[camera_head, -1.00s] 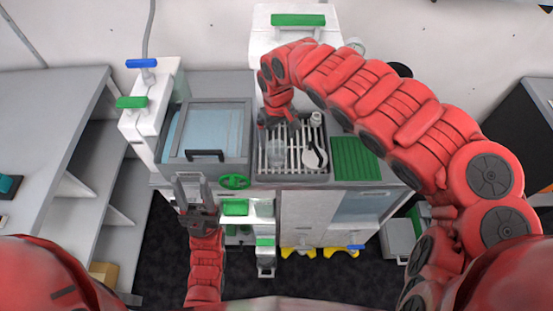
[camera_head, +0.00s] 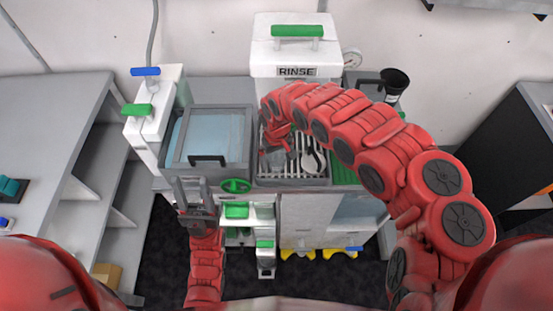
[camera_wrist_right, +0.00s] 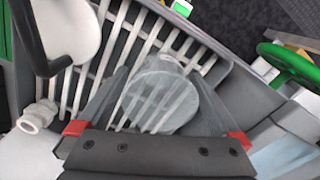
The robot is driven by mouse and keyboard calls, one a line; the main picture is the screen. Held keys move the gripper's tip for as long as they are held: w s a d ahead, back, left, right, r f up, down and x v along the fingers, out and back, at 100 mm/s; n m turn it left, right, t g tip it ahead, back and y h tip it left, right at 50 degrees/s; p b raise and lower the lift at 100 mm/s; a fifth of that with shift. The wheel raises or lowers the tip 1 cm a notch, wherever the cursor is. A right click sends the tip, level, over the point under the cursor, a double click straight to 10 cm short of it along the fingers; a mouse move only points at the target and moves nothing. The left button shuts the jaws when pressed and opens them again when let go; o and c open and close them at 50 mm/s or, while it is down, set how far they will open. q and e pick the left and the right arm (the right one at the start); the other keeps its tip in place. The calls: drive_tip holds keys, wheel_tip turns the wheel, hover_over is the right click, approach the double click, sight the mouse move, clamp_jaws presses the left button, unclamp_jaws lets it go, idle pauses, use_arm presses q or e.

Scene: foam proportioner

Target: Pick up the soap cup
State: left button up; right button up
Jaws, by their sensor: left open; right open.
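A clear cup (camera_wrist_right: 160,95), which looks like the soap cup, stands on the slatted rack (camera_head: 305,178) in the middle of the station. In the right wrist view it sits between the fingers of my right gripper (camera_wrist_right: 160,82), which are open on either side of it; I cannot tell if they touch it. In the head view the cup is largely hidden by my right gripper (camera_head: 273,158), which is low over the rack's left part. My left gripper (camera_head: 192,183) is open and empty in front of the blue-lidded basin (camera_head: 212,137).
A white ladle-like piece (camera_head: 315,163) lies on the rack's right, close to my right gripper. A green valve wheel (camera_head: 236,186) is at the front. A white RINSE tank (camera_head: 295,52) stands behind, and a black cup (camera_head: 394,84) is at the back right.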

drive_tip(key=c, duration=1.2)
drive_tip(key=shift+o, duration=0.2)
drive_tip(key=shift+w+r, duration=0.1)
drive_tip(key=shift+r, duration=0.1)
